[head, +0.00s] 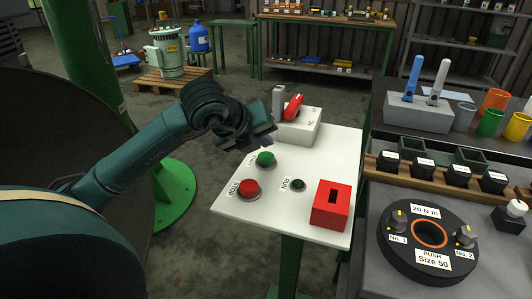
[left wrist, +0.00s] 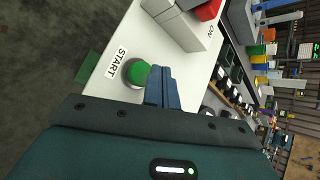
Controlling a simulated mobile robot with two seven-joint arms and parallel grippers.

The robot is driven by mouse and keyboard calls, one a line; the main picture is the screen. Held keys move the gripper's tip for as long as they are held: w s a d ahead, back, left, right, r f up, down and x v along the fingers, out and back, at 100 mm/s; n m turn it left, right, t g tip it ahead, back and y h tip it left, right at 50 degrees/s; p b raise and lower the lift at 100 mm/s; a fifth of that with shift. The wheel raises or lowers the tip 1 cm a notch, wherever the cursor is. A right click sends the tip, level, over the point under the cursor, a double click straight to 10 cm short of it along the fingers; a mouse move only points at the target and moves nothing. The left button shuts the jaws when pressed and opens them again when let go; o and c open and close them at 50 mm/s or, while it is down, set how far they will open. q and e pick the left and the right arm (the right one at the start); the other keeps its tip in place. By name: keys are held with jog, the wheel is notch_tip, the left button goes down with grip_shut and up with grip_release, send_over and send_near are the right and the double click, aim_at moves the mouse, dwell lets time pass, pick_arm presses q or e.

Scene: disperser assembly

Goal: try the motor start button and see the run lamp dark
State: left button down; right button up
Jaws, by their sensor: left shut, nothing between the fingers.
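The green START button (head: 265,158) stands on the white control panel (head: 285,215). It also shows in the left wrist view (left wrist: 137,72). The RUN lamp (head: 298,185) is a small dark green dome, unlit. My left gripper (head: 256,139) is shut and empty, just above and behind the START button in the head view. In the left wrist view its closed blue fingers (left wrist: 162,88) appear right beside the button. I cannot tell whether they touch it. My right gripper is not in view.
A red STOP button (head: 249,187) and a red slotted box (head: 330,205) share the panel. A white box with a red handle (head: 293,106) stands at its back. At right, a workbench holds a black ring fixture (head: 400,255), black blocks and coloured cups (head: 490,122).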

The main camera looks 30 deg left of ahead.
aim_at(263, 159)
pick_arm(q)
notch_tip(263, 159, up, 4)
jog(key=shift+r+p, duration=0.2)
jog(key=shift+p, duration=1.05)
jog(key=shift+f, duration=0.1)
